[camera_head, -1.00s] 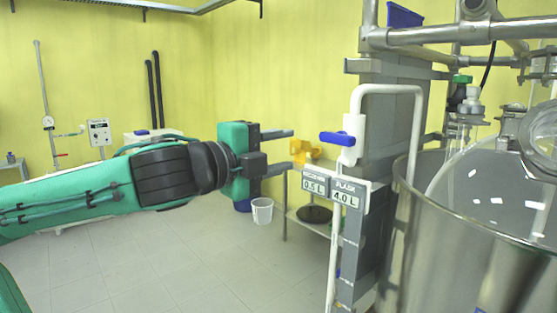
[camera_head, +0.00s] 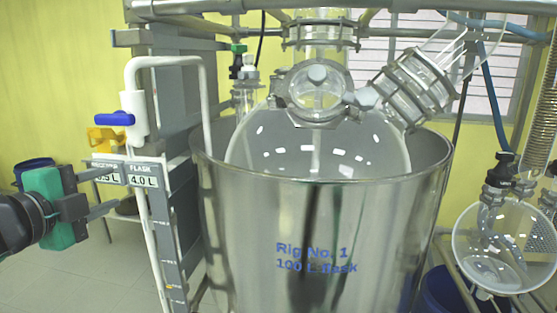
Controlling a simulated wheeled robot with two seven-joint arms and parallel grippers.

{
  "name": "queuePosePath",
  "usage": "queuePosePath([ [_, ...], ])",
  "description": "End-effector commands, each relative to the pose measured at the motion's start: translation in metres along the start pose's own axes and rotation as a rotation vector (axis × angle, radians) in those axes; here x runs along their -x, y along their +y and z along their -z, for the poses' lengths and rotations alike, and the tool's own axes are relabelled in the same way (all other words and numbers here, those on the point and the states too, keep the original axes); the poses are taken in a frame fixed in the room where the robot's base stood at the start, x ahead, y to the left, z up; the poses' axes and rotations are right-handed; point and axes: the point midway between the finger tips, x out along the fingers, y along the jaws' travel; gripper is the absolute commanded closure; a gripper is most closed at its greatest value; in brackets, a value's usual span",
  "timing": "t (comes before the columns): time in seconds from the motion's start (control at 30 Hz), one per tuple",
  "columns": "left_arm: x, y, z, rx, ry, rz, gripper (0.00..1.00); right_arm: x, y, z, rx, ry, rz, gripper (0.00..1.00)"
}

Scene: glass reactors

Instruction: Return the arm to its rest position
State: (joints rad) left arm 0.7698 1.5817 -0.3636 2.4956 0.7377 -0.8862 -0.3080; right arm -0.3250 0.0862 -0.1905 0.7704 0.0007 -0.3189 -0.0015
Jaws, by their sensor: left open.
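My left gripper (camera_head: 97,196) comes in at the left edge. Its two dark fingers are apart with nothing between them, and they point right towards the grey column (camera_head: 172,200). A white pipe with a blue valve handle (camera_head: 115,119) stands just above and to the right of the gripper. I cannot tell whether the fingers touch the pipe or column; no hold on them shows. Most of my left arm is cut off by the picture edge. My right gripper is not in view.
A large steel vessel (camera_head: 320,235) marked "Rig No. 1 100 L flask" holds a glass flask (camera_head: 320,150) in the middle. A round glass flask (camera_head: 505,247) hangs at right. Open floor (camera_head: 80,275) lies at lower left.

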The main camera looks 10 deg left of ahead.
Motion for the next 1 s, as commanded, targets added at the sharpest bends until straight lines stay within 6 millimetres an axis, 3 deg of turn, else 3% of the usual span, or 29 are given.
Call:
queuePosePath([
  [0.03, -0.012, 0.021, 0.005, 0.038, 0.014, -0.033, 0.58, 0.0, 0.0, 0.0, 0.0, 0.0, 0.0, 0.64],
  [0.2, -0.039, 0.083, 0.014, 0.16, 0.017, -0.118, 0.58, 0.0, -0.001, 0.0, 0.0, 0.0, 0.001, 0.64],
  [0.5, -0.059, 0.198, 0.028, 0.419, -0.044, -0.27, 0.58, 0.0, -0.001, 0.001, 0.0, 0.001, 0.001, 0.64],
  [0.77, -0.047, 0.301, 0.037, 0.668, -0.18, -0.407, 0.58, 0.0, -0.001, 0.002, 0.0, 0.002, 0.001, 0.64],
  [1.0, -0.01, 0.396, 0.046, 0.898, -0.38, -0.54, 0.58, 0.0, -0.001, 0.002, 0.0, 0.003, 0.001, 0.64],
])
